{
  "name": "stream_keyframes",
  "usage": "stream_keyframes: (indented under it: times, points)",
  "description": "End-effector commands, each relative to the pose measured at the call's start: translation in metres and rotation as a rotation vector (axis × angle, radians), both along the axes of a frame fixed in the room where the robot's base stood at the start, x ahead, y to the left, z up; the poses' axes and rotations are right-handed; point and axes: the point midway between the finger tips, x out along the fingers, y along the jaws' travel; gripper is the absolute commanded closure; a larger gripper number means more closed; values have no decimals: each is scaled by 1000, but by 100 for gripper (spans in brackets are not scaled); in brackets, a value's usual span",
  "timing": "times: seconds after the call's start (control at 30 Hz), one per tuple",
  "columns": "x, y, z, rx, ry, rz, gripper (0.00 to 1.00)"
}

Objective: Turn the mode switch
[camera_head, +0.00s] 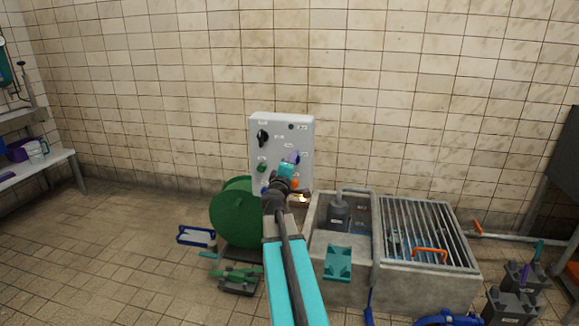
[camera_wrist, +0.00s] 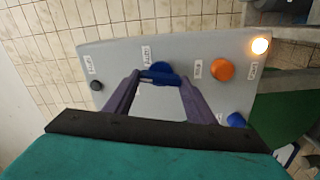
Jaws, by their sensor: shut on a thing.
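A grey control panel (camera_head: 280,130) stands against the tiled wall in the head view. In the wrist view the panel (camera_wrist: 205,50) fills the middle. A blue knob (camera_wrist: 160,71), taken as the mode switch, sits on it near a label that seems to read AUTO. My gripper (camera_wrist: 160,78) has its two purple fingers on either side of this knob, shut on it. In the head view my gripper (camera_head: 292,160) is at the panel's lower right, and the knob is not clear there. Part of the knob is hidden by the fingers.
Around the knob are an orange button (camera_wrist: 222,69), a lit lamp (camera_wrist: 260,46), a blue button (camera_wrist: 236,120) and a dark button (camera_wrist: 96,86). A black switch (camera_head: 262,137) is at the panel's upper left. A green reel (camera_head: 232,215) and a concrete basin (camera_head: 420,278) flank my arm.

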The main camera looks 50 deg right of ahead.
Motion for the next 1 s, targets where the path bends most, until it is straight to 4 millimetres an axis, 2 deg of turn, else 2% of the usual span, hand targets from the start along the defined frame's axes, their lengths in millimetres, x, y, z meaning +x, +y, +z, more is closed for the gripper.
stream_keyframes:
  times: [0.4, 0.9, 0.93, 1.0]
  points:
    - [-4, -5, 1, -120, 189, -13, 72]
    - [-4, -5, 1, -133, 213, -13, 72]
    - [-4, -5, 1, -133, 213, -13, 47]
    - [-3, -4, 1, -133, 212, -12, 35]
